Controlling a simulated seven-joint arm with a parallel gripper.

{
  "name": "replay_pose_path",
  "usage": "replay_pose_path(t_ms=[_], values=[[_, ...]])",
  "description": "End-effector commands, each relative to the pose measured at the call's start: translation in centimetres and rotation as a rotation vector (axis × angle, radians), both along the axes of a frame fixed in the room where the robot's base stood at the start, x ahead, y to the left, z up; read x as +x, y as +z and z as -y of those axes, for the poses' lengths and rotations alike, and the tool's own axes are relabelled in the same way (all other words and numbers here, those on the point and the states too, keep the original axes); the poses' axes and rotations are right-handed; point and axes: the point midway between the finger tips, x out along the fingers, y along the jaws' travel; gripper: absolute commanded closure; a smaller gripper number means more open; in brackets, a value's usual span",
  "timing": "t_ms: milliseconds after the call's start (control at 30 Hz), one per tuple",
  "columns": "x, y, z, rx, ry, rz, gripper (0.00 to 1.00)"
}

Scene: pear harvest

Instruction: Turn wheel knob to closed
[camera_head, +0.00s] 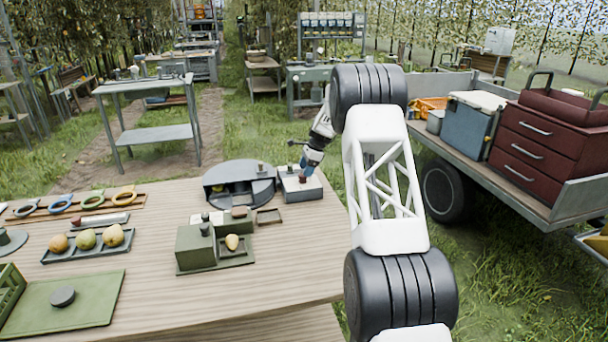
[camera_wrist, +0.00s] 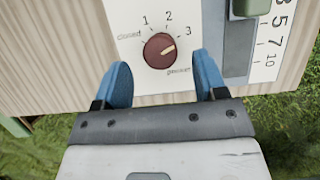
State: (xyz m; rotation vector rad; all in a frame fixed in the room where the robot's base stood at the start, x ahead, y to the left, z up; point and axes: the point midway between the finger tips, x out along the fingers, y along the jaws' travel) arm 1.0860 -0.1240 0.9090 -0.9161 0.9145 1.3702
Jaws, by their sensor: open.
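The wheel knob (camera_wrist: 159,51) is a round dark red dial on a pale panel (camera_wrist: 130,82) in the wrist view. Its light pointer line points right and slightly up, roughly toward the 3. The mark "closed" is at the dial's upper left, with 1, 2 and 3 around the top. A further word at lower right is hard to read. My gripper (camera_wrist: 161,61) is open, its blue fingers on either side of the knob's lower part, with gaps between them and it. In the head view my gripper (camera_head: 309,160) is above the small panel box (camera_head: 300,193) at the table's far right.
A dark round-fronted housing (camera_head: 239,194) stands just left of the box. A green block (camera_head: 196,250) and a pear tray (camera_head: 88,254) lie nearer on the wooden table (camera_head: 290,260). A slider with a green handle (camera_wrist: 250,8) is right of the knob. A loaded trailer (camera_head: 560,205) stands right.

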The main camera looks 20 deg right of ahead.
Motion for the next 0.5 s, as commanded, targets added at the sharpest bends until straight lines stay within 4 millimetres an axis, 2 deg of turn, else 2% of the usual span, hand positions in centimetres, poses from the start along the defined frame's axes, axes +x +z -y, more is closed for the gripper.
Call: replay_pose_path(t_ms=[200,500], values=[[0.0,-1.9,-0.7,0.000,-0.001,-0.001,0.35],[0.0,-2.4,-0.9,0.000,-0.001,0.000,0.35]])
